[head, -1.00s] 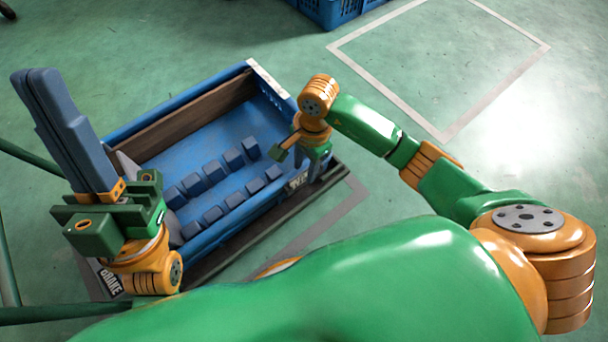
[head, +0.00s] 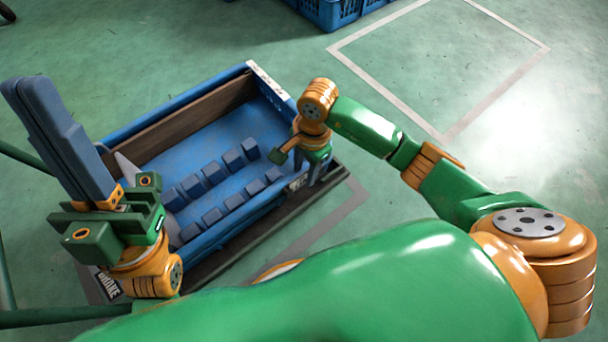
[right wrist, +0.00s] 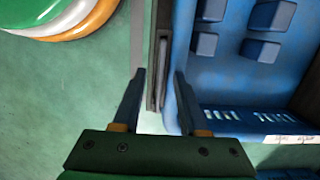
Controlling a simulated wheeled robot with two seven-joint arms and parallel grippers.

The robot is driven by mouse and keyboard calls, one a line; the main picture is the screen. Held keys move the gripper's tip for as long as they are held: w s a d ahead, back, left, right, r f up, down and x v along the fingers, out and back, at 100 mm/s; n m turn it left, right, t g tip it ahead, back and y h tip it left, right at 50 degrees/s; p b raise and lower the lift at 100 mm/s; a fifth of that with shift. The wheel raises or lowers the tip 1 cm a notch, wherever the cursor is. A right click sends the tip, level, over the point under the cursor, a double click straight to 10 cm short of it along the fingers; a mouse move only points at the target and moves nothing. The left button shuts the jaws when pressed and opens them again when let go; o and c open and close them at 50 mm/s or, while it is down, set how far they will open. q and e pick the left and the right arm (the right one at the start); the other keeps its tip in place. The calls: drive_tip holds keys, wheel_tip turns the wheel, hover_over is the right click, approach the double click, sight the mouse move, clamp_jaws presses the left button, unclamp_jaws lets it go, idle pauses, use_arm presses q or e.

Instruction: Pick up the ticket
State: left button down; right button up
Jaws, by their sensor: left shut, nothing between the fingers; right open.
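The right gripper's open fingers (right wrist: 160,75) stand on either side of this strip and dark rail, the right finger over the tray edge. My left gripper (head: 22,88) is shut and empty, its fingers pointing up left.
The blue tray (head: 180,98) holds two rows of blue blocks (head: 232,160). A dark rail (head: 250,235) runs along its near side. A blue crate (head: 325,12) stands at the back. A taped square (head: 440,60) marks clear floor at the right.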

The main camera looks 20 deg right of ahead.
clamp_jaws()
